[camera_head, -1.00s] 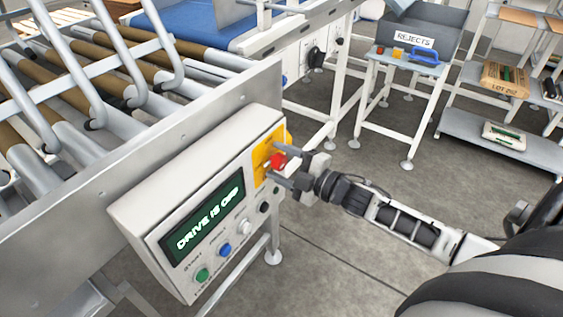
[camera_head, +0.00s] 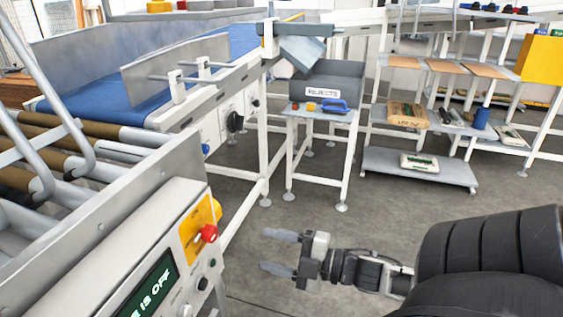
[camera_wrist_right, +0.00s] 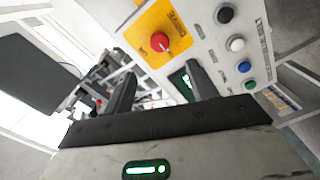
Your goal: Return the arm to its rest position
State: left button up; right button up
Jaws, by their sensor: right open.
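My right gripper (camera_head: 282,252) is open and empty in the head view. It hangs over the floor to the right of the control panel (camera_head: 150,250), clear of it. The red button (camera_head: 209,233) on its yellow plate (camera_head: 194,240) stands at the panel's right end, apart from the fingers. In the right wrist view the red button (camera_wrist_right: 160,42) shows beyond the two spread fingers (camera_wrist_right: 160,92), with nothing between them. The panel's display (camera_head: 150,292) is partly cut off, with "IS OFF" readable. My left gripper is not in view.
A roller conveyor (camera_head: 70,165) and a blue belt (camera_head: 160,105) lie to the left. A small table (camera_head: 320,115) holds the grey rejects bin (camera_head: 335,86). Shelves (camera_head: 420,170) with bags stand at the back right. The floor (camera_head: 400,220) between is open.

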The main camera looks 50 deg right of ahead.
jog(key=shift+v, duration=0.75)
jog(key=shift+w, duration=0.1)
jog(key=a+f+m+g+h, duration=0.6)
jog(key=f+m+h, duration=0.15)
jog(key=m, duration=0.45)
jog(key=s+a+r+m+g, duration=0.1)
jog(key=s+a+m+g, duration=0.3)
jog(key=s+a+g, duration=0.5)
jog(key=w+a+f+n+t+y, duration=0.1)
jog(key=w+a+f+t+y, duration=0.2)
jog(key=w+a+f+t, duration=0.1)
jog(key=a+f+t, duration=0.1)
jog(key=f+t, duration=0.1)
jog(key=t, duration=0.1)
jog(key=shift+w+a+t, duration=0.2)
jog(key=shift+a+t, duration=0.1)
jog(key=shift+t, duration=0.1)
jog(key=shift+w+a+t+y, duration=0.15)
jog(key=shift+a+t+y, duration=0.15)
jog(key=shift+t, duration=0.2)
jog(key=shift+c, duration=0.4)
